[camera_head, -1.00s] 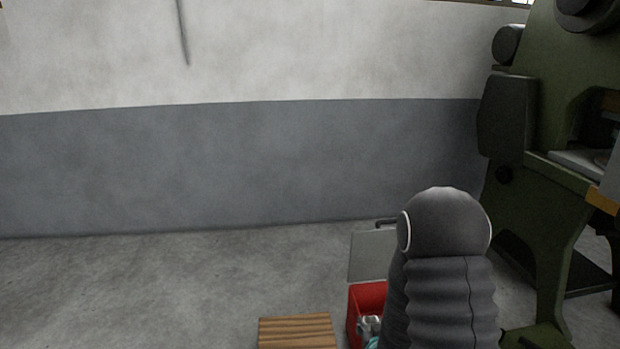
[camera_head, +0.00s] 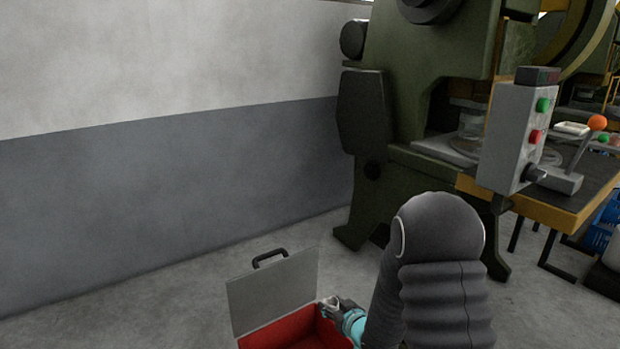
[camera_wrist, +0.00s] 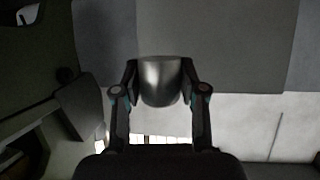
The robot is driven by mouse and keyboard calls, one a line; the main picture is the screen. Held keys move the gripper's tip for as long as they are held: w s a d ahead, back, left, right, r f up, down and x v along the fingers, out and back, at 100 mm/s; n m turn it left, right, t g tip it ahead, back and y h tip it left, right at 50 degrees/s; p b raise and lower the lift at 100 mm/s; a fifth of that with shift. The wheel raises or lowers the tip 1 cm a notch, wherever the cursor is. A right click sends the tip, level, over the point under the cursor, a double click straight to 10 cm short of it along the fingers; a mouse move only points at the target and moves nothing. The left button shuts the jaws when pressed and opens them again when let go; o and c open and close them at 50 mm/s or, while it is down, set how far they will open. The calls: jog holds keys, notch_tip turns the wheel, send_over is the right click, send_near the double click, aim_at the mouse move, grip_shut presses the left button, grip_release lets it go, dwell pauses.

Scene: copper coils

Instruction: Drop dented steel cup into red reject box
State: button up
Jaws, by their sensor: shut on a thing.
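The steel cup (camera_wrist: 160,84) is shiny grey metal and sits between the two fingers of my gripper (camera_wrist: 160,76) in the wrist view. My gripper is shut on it. No dent can be made out on the side that shows. In the head view my gripper (camera_head: 333,306) is small and partly hidden by my arm, and the cup cannot be told apart clearly there. The red reject box (camera_head: 283,336) stands open at the bottom of the head view, its grey lid (camera_head: 274,290) raised at the back. My gripper appears by the box's right side; its height above the rim is unclear.
A green press (camera_head: 400,110) stands behind and to the right of the box. A grey control box (camera_head: 518,135) with green and red buttons and a dark table (camera_head: 590,190) are at the right. Bare concrete floor (camera_head: 170,320) lies left of the box, before a grey-and-white wall (camera_head: 180,190).

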jog(key=w+a+f+n+g+y+b, duration=0.2)
jog(key=a+n+g+y, duration=0.35)
jog(key=a+n, duration=0.2)
notch_tip(320, 180, down, 6)
jog(key=a+g+y+b, duration=0.1)
jog(key=b, duration=0.4)
jog(key=shift+w+a+f+b, duration=0.15)
jog(key=shift+a+f+b, duration=0.05)
jog(key=shift+a+b, duration=0.15)
jog(key=shift+n, duration=0.25)
jog(key=o, duration=1.2)
jog(key=shift+c, duration=0.2)
jog(key=v, duration=1.2)
jog(key=shift+w+d, duration=0.1)
jog(key=shift+d, duration=0.05)
